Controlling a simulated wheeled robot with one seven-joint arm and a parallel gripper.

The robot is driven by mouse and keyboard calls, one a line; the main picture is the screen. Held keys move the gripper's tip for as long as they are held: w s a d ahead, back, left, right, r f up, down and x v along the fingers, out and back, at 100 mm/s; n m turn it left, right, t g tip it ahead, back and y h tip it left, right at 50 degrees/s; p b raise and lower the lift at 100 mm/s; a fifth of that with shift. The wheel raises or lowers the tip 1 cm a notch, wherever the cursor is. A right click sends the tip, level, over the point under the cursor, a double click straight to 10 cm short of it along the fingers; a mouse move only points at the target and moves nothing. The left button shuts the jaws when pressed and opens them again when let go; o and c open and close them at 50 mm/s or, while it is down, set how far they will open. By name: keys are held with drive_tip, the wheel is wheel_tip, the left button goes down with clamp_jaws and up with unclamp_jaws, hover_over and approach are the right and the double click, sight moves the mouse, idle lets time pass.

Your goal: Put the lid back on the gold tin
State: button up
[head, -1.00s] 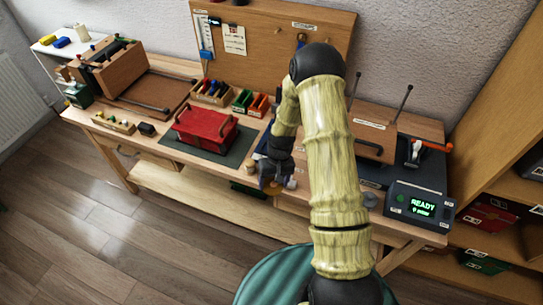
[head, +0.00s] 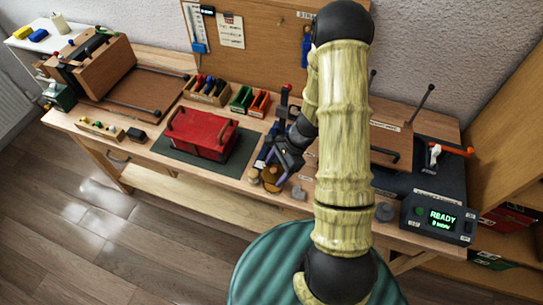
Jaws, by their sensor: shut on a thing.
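My gripper (head: 277,168) is low over the front edge of the bench, right of the red box, with its fingers pointing down. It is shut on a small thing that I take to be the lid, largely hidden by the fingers. A round gold-brown piece (head: 272,180) shows right at the fingertips. I cannot tell how much of it is the gold tin and how much the lid, or whether the two touch. A small tan round piece (head: 254,176) stands just left of the fingers.
The red box (head: 200,134) with handles sits on a dark green mat (head: 165,148) to the left. A grey knob-like piece (head: 298,193) is right of the gripper. Green and orange bins (head: 250,101) stand behind. A READY display box (head: 438,218) is at the right.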

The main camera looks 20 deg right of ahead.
sight(276, 178)
drive_tip(key=shift+w+r+m, duration=0.1)
drive_tip(key=shift+w+m, duration=0.15)
drive_tip(key=shift+m, duration=0.15)
drive_tip(key=shift+s, duration=0.15)
drive_tip(key=shift+f+b, duration=2.7)
drive_tip(key=shift+f, duration=0.5)
drive_tip(key=shift+f+b, duration=0.15)
drive_tip(key=shift+b, duration=0.25)
idle(0.3)
drive_tip(key=o, duration=1.1)
drive_tip(key=shift+o, duration=0.2)
drive_tip(key=shift+r+p, duration=2.85)
drive_tip(key=shift+r, duration=0.7)
